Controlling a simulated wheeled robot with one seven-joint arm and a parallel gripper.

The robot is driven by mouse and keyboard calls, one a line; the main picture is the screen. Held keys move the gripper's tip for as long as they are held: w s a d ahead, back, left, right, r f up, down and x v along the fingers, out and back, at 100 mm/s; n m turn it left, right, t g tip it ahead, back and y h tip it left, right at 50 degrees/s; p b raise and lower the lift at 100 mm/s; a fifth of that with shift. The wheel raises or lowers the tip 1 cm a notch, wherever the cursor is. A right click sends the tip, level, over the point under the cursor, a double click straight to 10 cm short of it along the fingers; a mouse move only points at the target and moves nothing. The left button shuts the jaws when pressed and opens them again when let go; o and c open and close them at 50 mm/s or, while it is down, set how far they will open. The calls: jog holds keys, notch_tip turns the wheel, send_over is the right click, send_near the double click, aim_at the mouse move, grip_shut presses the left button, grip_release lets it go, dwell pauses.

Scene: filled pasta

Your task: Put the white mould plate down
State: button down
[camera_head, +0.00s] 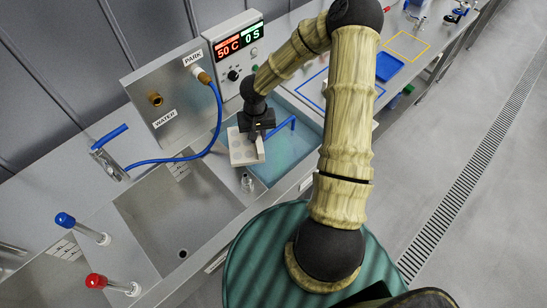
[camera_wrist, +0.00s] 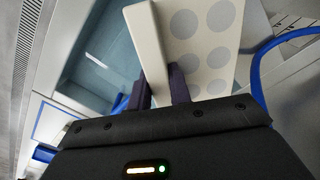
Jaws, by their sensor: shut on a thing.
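The white mould plate (camera_head: 240,158) is pale, with several grey round spots on its face. In the wrist view the plate (camera_wrist: 200,40) has an upright fin (camera_wrist: 147,45) between my fingers. My gripper (camera_head: 258,138) is shut on this fin; the fingers also show in the wrist view (camera_wrist: 160,88). In the head view the plate is at the left edge of the water bath (camera_head: 305,150), partly hidden by my gripper. I cannot tell whether it touches the surface below.
A blue handle (camera_head: 284,129) stands in the bath. The control box (camera_head: 236,50) reads 50 C and 0 S. A blue hose (camera_head: 185,158) loops left of the plate. A sink (camera_head: 175,220) lies at lower left, with a small metal part (camera_head: 247,182) near its edge.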

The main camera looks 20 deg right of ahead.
jog(key=s+d+m+b, duration=0.1)
jog(key=s+d+m, duration=0.4)
jog(key=d+m, duration=0.6)
jog(key=shift+s+d, duration=0.2)
jog(key=shift+d, duration=0.3)
jog(key=shift+f, duration=0.15)
notch_tip(320, 180, down, 14)
jog(key=b, duration=0.4)
jog(key=shift+b, duration=0.35)
jog(key=w, duration=0.1)
jog(key=w+a+p, duration=0.1)
jog(key=w+f, duration=0.1)
jog(key=shift+w+a+p, duration=0.2)
jog(key=shift+w+p, duration=0.1)
jog(key=shift+w, duration=0.1)
